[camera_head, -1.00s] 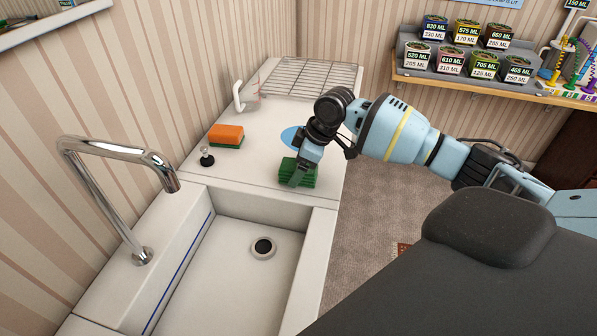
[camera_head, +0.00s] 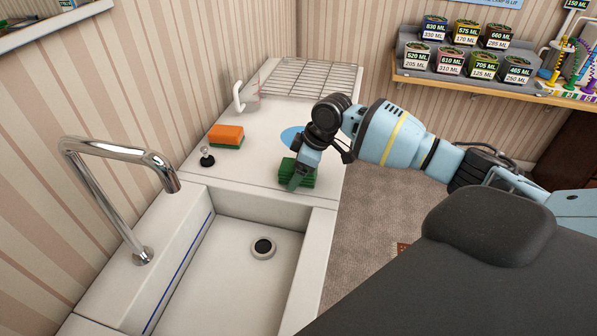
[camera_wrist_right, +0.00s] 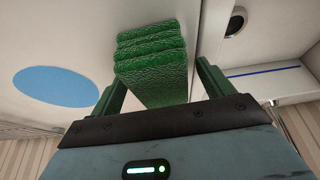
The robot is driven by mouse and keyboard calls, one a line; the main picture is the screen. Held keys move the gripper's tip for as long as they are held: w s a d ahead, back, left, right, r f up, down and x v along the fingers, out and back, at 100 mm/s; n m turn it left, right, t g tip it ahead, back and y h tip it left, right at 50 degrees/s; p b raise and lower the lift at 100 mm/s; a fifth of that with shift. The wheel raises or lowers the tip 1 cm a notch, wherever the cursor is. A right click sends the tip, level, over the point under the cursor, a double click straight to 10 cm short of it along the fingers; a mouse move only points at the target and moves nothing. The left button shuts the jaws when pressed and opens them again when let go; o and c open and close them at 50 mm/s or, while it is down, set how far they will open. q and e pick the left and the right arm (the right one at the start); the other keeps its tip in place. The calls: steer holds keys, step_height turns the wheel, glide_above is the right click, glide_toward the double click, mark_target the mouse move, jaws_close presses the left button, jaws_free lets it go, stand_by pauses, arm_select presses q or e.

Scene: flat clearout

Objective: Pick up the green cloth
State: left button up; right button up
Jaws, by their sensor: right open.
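The green cloth (camera_head: 308,176) is a folded, layered stack on the white counter beside the sink. In the right wrist view the cloth (camera_wrist_right: 152,66) lies between the two fingers of my right gripper (camera_wrist_right: 160,84), with a visible gap at the right finger. My right gripper (camera_head: 297,178) is open and points down over the cloth in the head view, hiding part of it. I cannot tell whether the left finger touches the cloth. My left gripper is not in view.
The sink basin (camera_head: 225,285) with a chrome faucet (camera_head: 110,160) lies in front. An orange sponge (camera_head: 226,135), a black stopper (camera_head: 207,157), a blue disc (camera_head: 291,136) and a wire rack (camera_head: 312,78) are on the counter. The counter's right edge is close to the cloth.

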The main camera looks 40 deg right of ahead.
steer(key=shift+c, duration=0.3)
steer(key=c, duration=1)
steer(key=shift+r, duration=0.4)
steer(key=r, duration=0.3)
steer(key=shift+s+r, duration=0.15)
steer(key=shift+s, duration=0.1)
steer(key=s+a, duration=0.1)
steer(key=s, duration=0.4)
steer(key=s+a+r, duration=0.1)
steer(key=s, duration=0.4)
steer(key=s+a, duration=0.1)
steer(key=s, duration=0.4)
steer(key=shift+a+r+p, duration=0.2)
steer(key=shift+a+p, duration=0.1)
steer(key=shift+a, duration=0.1)
